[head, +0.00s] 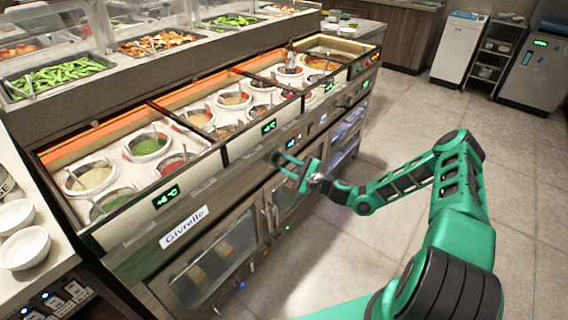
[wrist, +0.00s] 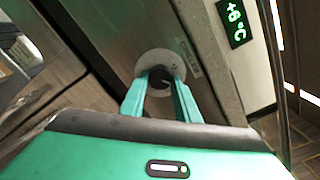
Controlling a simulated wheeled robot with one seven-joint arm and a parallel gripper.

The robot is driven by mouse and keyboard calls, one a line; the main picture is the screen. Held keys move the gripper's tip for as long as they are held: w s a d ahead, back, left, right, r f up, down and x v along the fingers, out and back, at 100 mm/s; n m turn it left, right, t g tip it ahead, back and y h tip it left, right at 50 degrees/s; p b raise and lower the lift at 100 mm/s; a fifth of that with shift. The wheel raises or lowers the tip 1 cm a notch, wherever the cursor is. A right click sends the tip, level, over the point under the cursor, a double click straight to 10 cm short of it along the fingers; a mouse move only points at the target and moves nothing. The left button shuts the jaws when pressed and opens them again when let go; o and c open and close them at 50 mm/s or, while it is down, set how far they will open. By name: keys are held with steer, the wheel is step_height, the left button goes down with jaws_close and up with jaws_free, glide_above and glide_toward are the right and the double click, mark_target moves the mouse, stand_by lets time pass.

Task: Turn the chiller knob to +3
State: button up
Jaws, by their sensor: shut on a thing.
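The chiller knob (wrist: 159,77) is a small black dial on a pale round plate on the steel front panel, in the wrist view. My green gripper (wrist: 160,85) is shut on it, with one finger on each side. A pale pointer mark on the knob is too small to read. A green display (wrist: 236,22) beside the knob reads about +8 °C; its digit is not sharp. In the head view my gripper (head: 282,164) is at the counter's front panel, with the knob (head: 277,157) mostly hidden at its fingertips.
The counter holds several round sauce wells (head: 149,145) under a raised food shelf. Other green displays (head: 166,197) sit along the front. Glass doors with handles (head: 270,217) are below. White bowls (head: 24,246) stand at left. The tiled floor (head: 330,265) is clear.

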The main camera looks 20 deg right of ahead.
steer(key=shift+w+d, duration=0.15)
steer(key=shift+d, duration=0.05)
steer(key=o, duration=1)
steer(key=shift+o, duration=0.2)
steer(key=shift+a, duration=0.1)
steer(key=v, duration=1.1)
steer(key=shift+a, duration=0.1)
